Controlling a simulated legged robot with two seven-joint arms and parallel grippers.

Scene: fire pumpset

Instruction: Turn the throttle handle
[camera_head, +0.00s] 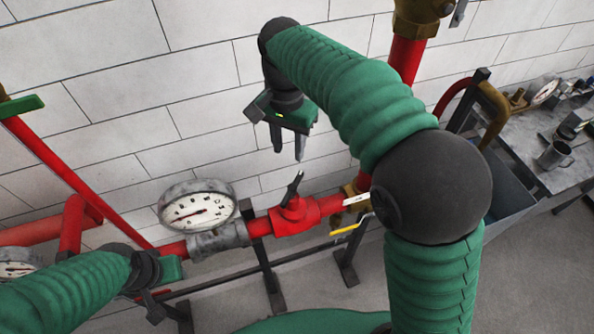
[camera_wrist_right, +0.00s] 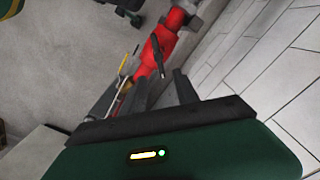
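A black handle (camera_head: 293,187) sticks up from a red valve (camera_head: 293,214) on the red pipe; I take it as the throttle handle. In the right wrist view the handle (camera_wrist_right: 157,50) stands beyond the fingertips, on the red valve (camera_wrist_right: 172,45). My right gripper (camera_head: 287,148) hangs above the handle, in front of the tiled wall. Its two fingers point down, apart and empty, and do not touch the handle. My left gripper (camera_head: 165,295) is at the lower left, below the gauge; its fingers are partly hidden.
A round gauge (camera_head: 197,207) sits on the pipe left of the valve. A yellow lever (camera_head: 351,228) is right of it. A red vertical pipe (camera_head: 405,58) rises behind my right arm. A table (camera_head: 528,148) with a metal mug (camera_head: 555,155) stands at right. Black stands (camera_head: 262,258) support the pipe.

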